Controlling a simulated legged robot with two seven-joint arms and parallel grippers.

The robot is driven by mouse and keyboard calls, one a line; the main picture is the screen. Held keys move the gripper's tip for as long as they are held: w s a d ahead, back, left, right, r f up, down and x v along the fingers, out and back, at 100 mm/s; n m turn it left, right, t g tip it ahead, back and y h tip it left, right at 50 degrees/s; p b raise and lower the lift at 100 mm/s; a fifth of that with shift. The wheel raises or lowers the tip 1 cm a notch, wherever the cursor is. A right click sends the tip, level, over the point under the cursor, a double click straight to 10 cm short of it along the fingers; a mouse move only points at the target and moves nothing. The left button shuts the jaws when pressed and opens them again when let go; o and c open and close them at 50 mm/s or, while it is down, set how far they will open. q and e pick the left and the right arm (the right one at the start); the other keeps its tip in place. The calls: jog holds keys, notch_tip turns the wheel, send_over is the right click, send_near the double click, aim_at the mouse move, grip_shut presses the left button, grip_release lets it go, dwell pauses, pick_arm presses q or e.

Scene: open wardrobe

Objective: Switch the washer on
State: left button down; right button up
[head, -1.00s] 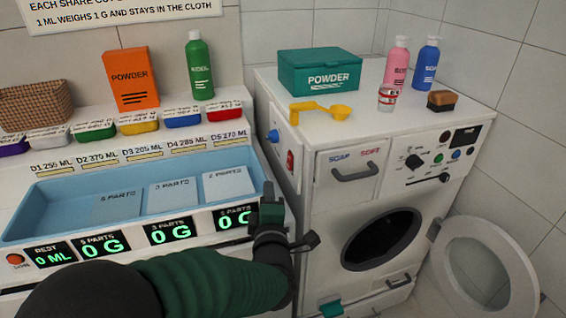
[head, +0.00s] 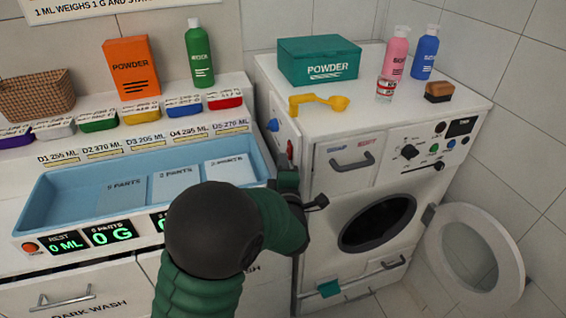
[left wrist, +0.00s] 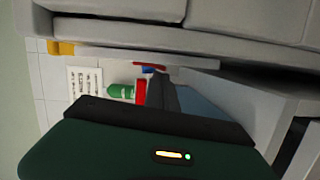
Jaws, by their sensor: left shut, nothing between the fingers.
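The white washer (head: 322,240) stands right of centre in the head view, its round door (head: 475,258) swung open to the right. On its left side are a red switch (head: 290,149) and a blue knob (head: 272,125). Its front has a control panel with a dark dial (head: 409,152) and several coloured buttons. My left gripper (head: 287,178) is shut and empty, in the gap beside the washer's left side, just below the red switch. I cannot tell if it touches the switch or the side. Its dark fingers also show in the left wrist view (left wrist: 162,92).
A teal powder box (head: 318,62), yellow scoop (head: 318,101), two bottles, a small jar and a brush (head: 438,92) stand on the washer. Left is a counter with a blue tray (head: 60,195), display readouts, coloured tubs, an orange powder box (head: 131,66) and a green bottle (head: 199,55).

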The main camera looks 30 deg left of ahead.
pick_arm(q)
jog(key=b+v, duration=0.9)
jog(key=v, duration=0.7)
jog(key=shift+d+f+n+b, duration=0.3)
jog(key=shift+d+f+b, duration=0.05)
jog(key=shift+s, duration=0.15)
